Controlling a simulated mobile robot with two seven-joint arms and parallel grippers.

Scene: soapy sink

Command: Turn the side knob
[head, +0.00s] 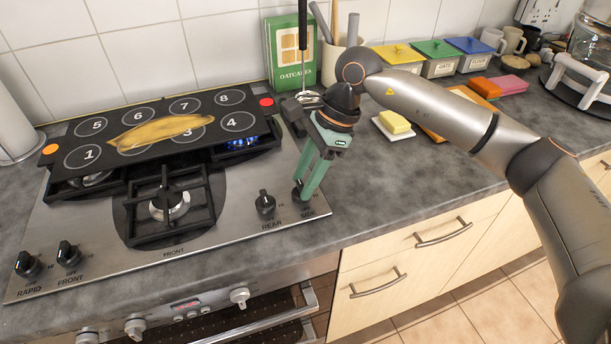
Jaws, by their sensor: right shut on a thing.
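The side knob (297,194) is a dark knob at the right front corner of the steel hob, above the label SIDE. My right gripper (303,194) comes down on it from above, with its green fingers closed around the knob. The fingers hide much of the knob, so its pointer cannot be made out. A blue flame shows at the burner (245,141) on the right, partly under the black numbered board. My left gripper is not in view.
The rear knob (265,203) stands close to the left of my right gripper. The numbered board (160,131) with a yellow cloth-like thing (160,132) covers the back of the hob. Butter on a dish (394,123) lies to the right. The front right worktop is clear.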

